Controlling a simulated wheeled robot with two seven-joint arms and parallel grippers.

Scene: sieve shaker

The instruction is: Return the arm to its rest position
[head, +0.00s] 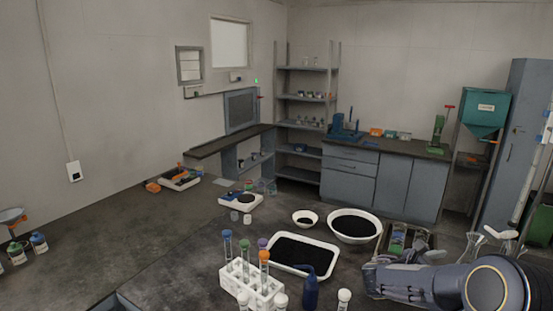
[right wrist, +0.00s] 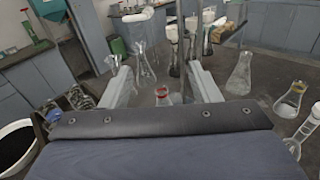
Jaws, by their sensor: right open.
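My right arm comes in from the right in the head view, low over the bench. Its gripper (head: 388,279) points left, beside the white tray of black grains (head: 303,252). In the right wrist view my right gripper (right wrist: 163,82) shows two pale fingers spread apart with nothing held between them. A small glass vessel with a red rim (right wrist: 162,97) shows beyond and between the fingers. My left gripper is not in view.
A white test-tube rack (head: 252,288) and a dark blue bottle (head: 311,290) stand left of the gripper. A round bowl of black grains (head: 354,226) lies behind it. Glass flasks (right wrist: 240,73) stand close around the fingers.

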